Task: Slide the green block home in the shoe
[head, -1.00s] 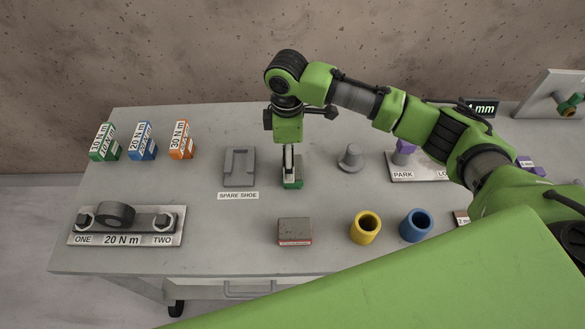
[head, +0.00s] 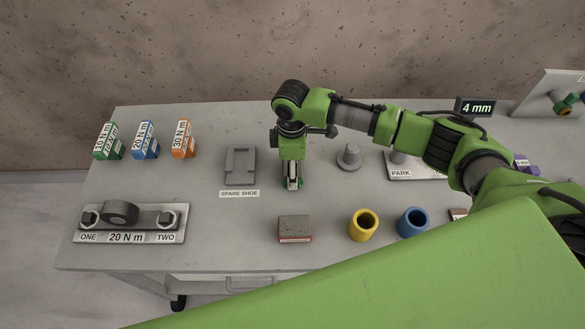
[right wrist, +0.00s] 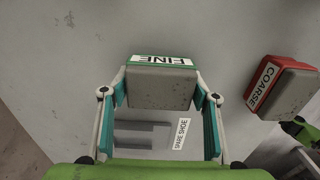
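The green block (head: 301,183), with a grey top and a FINE label in the right wrist view (right wrist: 160,88), sits on the slab right of the shoe. The shoe (head: 240,166) is a grey U-shaped holder marked SPARE SHOE. It looks empty and also shows in the right wrist view (right wrist: 142,126). My right gripper (head: 292,184) is down around the block, one finger on each side. In the wrist view its fingertips (right wrist: 161,85) lie close along the block's sides with no clear gap; firm contact cannot be judged. My left gripper is not in view.
A red COARSE block (head: 294,230) lies in front. It shows right in the wrist view (right wrist: 283,91). A yellow cup (head: 363,226), a blue cup (head: 412,223) and a grey knob (head: 349,157) stand to the right. The slab between block and shoe is clear.

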